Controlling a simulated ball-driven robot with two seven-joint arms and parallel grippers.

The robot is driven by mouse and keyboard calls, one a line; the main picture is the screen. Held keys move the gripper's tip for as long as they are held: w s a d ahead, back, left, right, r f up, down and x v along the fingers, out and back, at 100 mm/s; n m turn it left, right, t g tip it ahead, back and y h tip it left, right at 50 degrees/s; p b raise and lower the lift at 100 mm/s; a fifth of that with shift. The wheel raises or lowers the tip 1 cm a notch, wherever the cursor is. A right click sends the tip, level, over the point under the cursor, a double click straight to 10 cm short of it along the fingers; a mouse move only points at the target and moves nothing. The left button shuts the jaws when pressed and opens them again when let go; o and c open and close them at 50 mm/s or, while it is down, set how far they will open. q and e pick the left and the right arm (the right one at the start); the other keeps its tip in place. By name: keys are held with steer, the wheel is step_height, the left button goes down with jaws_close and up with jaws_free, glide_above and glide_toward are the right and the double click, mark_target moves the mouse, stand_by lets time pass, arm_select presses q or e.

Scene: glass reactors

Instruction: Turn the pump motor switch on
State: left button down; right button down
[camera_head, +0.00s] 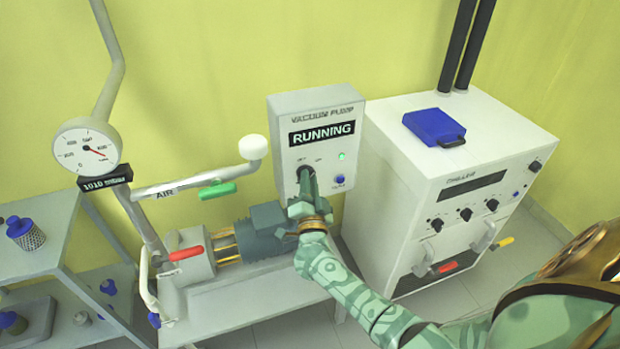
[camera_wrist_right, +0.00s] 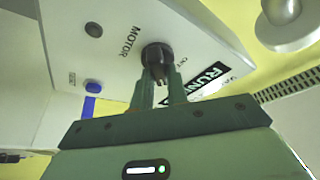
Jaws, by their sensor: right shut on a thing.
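The vacuum pump control box (camera_head: 318,110) stands at the centre of the head view. Its black display (camera_head: 322,133) reads RUNNING, and a green light (camera_head: 341,156) is lit on its face. My right gripper (camera_head: 306,178) is at the box's front, over the switch. In the right wrist view the dark round motor switch (camera_wrist_right: 157,57), by the word MOTOR, sits between the two green fingers of my right gripper (camera_wrist_right: 160,88), which are shut on it. In the head view the gripper mostly hides the switch. My left gripper does not show.
A blue button (camera_head: 339,180) sits below the green light. The pump motor (camera_head: 266,232) is under the box. A white chiller (camera_head: 385,165) with a blue lid (camera_head: 434,126) stands to the right. A gauge (camera_head: 87,148) and pipe with a green valve handle (camera_head: 217,190) are to the left.

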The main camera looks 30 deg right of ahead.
steer(key=shift+m+g+p, duration=0.7)
steer(key=shift+m+p, duration=0.05)
steer(key=shift+m, duration=1.05)
steer(key=c, duration=1.4)
jaws_free()
